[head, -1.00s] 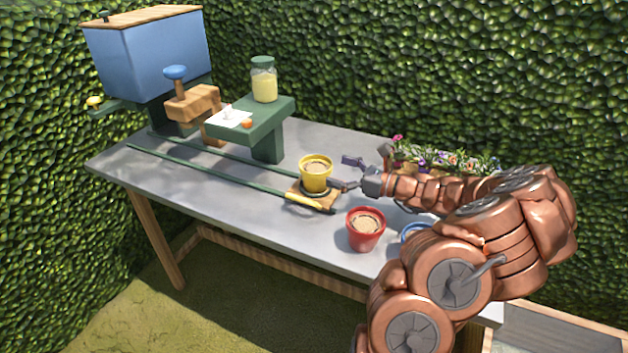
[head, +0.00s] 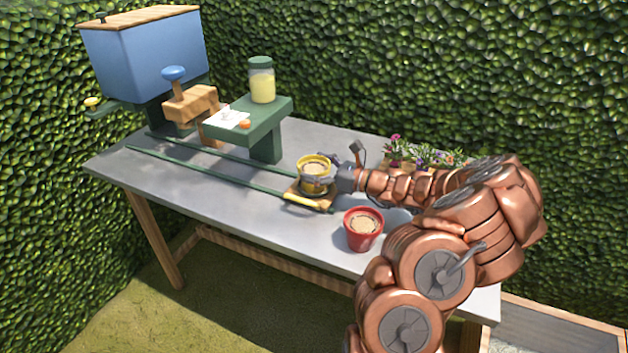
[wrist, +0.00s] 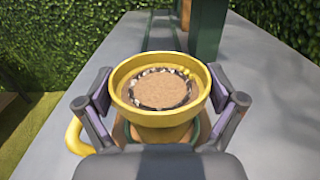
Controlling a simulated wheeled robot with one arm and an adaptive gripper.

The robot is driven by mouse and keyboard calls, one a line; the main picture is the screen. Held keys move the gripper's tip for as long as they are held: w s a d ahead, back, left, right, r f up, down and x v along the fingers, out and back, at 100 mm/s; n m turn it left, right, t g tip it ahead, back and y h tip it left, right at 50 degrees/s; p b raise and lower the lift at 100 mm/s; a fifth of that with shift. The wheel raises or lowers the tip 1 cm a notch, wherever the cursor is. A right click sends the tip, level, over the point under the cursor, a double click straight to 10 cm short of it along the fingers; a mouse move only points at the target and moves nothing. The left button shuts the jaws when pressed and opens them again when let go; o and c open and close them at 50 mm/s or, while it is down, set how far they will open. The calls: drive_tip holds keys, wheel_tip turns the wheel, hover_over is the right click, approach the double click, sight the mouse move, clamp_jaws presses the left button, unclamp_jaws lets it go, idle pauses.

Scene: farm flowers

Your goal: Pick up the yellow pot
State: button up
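The yellow pot (head: 314,173), filled with brown soil, stands upright on a small wooden carriage (head: 297,192) at the near end of the green rails. My gripper (head: 322,172) is level with the pot and reaches it from the right. In the wrist view the yellow pot (wrist: 160,88) sits between the two fingers of my gripper (wrist: 160,105). The fingers are spread, one on each side of the pot, close to its rim. I cannot tell whether their pads touch it. The pot's lower part is partly hidden in the wrist view.
A red pot (head: 363,230) of soil stands close by, near the table's front edge. Green rails (head: 205,175) run left toward a blue hopper (head: 147,60). A green stand (head: 262,125) carries a jar (head: 262,80). Flowers (head: 425,156) stand behind my arm.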

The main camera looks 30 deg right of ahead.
drive_tip(key=c, duration=1)
drive_tip(key=shift+r, duration=0.15)
drive_tip(key=shift+r, duration=1.45)
drive_tip(key=shift+s+a+r, duration=0.1)
drive_tip(key=shift+a+r, duration=0.05)
drive_tip(key=shift+r, duration=0.15)
drive_tip(key=shift+s+a+b, duration=0.3)
drive_tip(key=shift+s+a, duration=0.15)
drive_tip(key=shift+a, duration=0.25)
drive_tip(key=s+a+b, duration=0.2)
drive_tip(key=a, duration=0.2)
drive_tip(key=s+a+b, duration=0.2)
drive_tip(key=a+b, duration=0.1)
drive_tip(key=s+a+r+b, duration=0.1)
drive_tip(key=s+a+b, duration=0.2)
drive_tip(key=a, duration=0.1)
drive_tip(key=shift+a, duration=0.35)
